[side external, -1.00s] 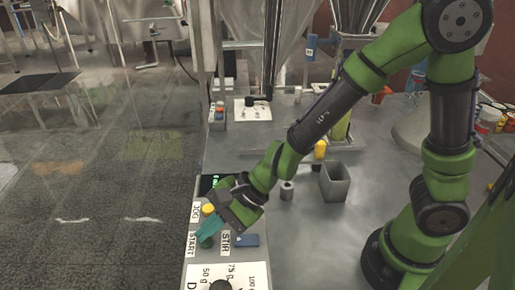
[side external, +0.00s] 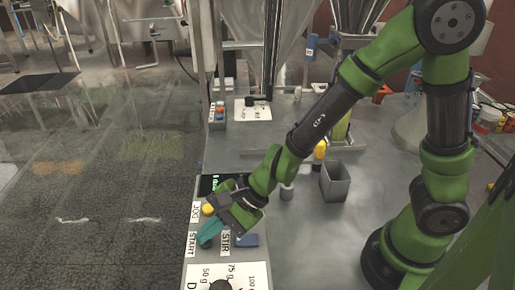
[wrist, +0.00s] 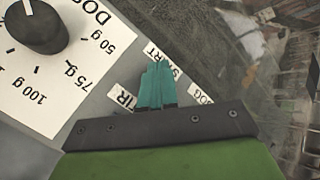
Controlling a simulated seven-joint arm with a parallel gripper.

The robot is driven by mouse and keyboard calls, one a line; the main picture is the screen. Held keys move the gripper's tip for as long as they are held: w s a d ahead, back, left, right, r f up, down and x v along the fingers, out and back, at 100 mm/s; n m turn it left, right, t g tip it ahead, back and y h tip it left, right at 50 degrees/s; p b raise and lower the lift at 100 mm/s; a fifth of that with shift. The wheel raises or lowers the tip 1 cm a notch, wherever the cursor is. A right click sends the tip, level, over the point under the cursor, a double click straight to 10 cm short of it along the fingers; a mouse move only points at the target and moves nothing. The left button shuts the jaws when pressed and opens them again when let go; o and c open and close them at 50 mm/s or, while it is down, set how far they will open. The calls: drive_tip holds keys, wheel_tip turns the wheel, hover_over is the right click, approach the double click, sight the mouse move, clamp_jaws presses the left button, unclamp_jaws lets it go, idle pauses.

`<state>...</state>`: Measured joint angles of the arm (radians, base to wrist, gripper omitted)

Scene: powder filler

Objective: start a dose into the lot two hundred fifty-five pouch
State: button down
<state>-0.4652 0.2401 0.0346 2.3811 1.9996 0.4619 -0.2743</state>
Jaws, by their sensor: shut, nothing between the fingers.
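My gripper (side external: 207,237) is shut and empty, its teal fingers pointing down over the button panel (side external: 193,270), at the place beside the START label (side external: 191,244). In the wrist view the shut fingers (wrist: 156,88) also reach to the START label (wrist: 164,62). The start button is hidden behind the fingers; I cannot tell whether they touch it. The yellow button (side external: 208,209) by the JOG label and the blue button (side external: 247,240) by the STIR label show. The dark display (side external: 209,183) has green characters, partly covered by my gripper. I cannot make out a lot two hundred fifty-five pouch.
The black dose knob (wrist: 37,27) sits on a white plate marked 50 g, 75 g and 100 g. A grey open square bin (side external: 335,182), a small grey cylinder (side external: 286,191) and a yellow-topped item (side external: 319,150) stand on the bench right of my gripper.

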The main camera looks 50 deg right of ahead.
drive_tip(key=shift+r, duration=0.85)
drive_tip(key=shift+r, duration=0.1)
drive_tip(key=shift+r, duration=2.4)
